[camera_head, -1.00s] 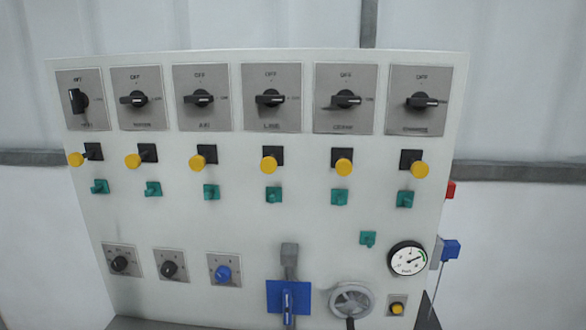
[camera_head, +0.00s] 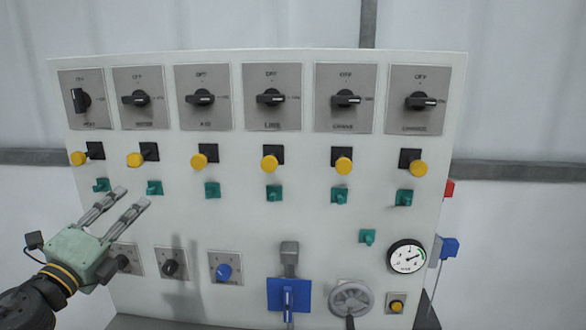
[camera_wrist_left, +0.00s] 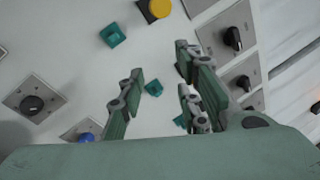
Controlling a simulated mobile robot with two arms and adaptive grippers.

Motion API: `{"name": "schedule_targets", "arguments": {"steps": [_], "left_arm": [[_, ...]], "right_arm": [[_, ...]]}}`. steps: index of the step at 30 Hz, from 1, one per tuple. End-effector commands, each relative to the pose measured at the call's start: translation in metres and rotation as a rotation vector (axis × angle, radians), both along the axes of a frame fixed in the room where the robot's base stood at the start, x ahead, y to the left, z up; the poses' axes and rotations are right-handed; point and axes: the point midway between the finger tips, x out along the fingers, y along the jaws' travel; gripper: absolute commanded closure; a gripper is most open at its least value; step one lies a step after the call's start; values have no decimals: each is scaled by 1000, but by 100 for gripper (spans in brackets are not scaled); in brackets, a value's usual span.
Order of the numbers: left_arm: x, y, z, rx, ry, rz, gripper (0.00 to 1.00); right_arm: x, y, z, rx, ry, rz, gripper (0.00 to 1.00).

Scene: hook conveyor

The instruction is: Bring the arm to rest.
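My left gripper (camera_head: 133,200) is in the lower left of the head view, in front of the control panel (camera_head: 330,225). Its two fingers are spread apart with nothing between them, pointing up and right. It overlaps the left black knob plate near the panel's lower left. In the left wrist view the fingers (camera_wrist_left: 160,85) are also apart, with the panel's face and a green piece (camera_wrist_left: 153,88) seen beyond the gap. My right gripper is not in view.
The panel carries a top row of rotary switches (camera_head: 271,97), yellow buttons (camera_head: 270,163) and green pieces (camera_head: 274,193). Below are a blue knob (camera_head: 223,271), a blue lever (camera_head: 287,300), a grey handwheel (camera_head: 350,299) and a gauge (camera_head: 407,257). A blue part (camera_head: 450,247) juts from the right edge.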

Motion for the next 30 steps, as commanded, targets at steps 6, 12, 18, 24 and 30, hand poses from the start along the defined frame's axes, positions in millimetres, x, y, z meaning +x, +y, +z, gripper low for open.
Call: {"name": "schedule_targets", "arguments": {"steps": [6, 12, 18, 24, 30], "left_arm": [[-32, -30, -134, -587, 266, 155, 69], [-109, -49, -261, -1042, 575, 425, 69], [-209, -78, -350, -1351, 857, 714, 69], [-289, -105, -390, -1523, 1052, 933, 69], [-357, -131, -408, -1640, 1210, 1121, 69]], "right_arm": [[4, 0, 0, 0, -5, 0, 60], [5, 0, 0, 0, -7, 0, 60], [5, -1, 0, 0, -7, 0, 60], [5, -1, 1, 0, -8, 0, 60], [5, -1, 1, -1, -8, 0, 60]]}}
